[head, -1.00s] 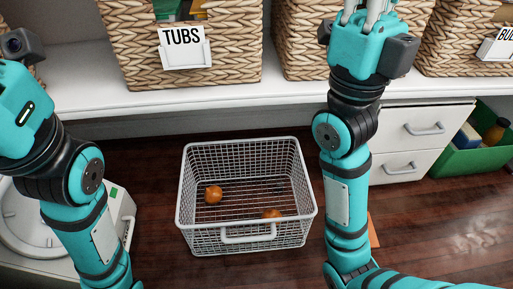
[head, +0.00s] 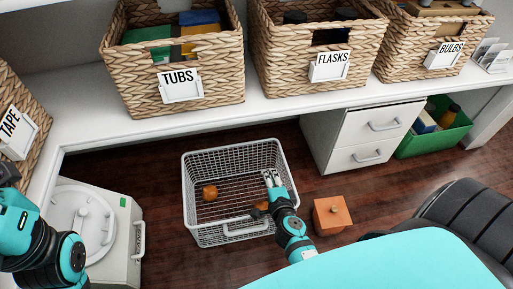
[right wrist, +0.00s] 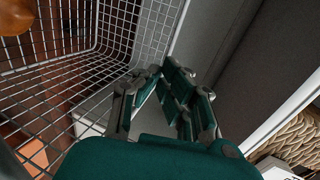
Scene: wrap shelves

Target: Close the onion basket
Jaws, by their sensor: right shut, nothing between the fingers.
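The white wire onion basket (head: 284,160) stands out in front of the white shelf, with a loop handle (head: 247,231) on its front. Orange-brown onions (head: 210,192) lie inside it; one is partly hidden by my right arm, and one shows in the right wrist view (right wrist: 15,18). My right gripper (head: 270,176) is shut and empty, beside or over the basket's right wall; contact cannot be told. In the right wrist view its fingers (right wrist: 170,78) point up, with the wire mesh to their left. My left gripper's fingers are outside the picture.
Woven baskets labelled TUBS (head: 225,75), FLASKS (head: 285,75) and BULBS (head: 400,50) stand on the shelf. A white drawer unit (head: 350,135) and a green bin (head: 445,140) are at right. An orange box (head: 332,215) and a white appliance (head: 125,220) flank the basket.

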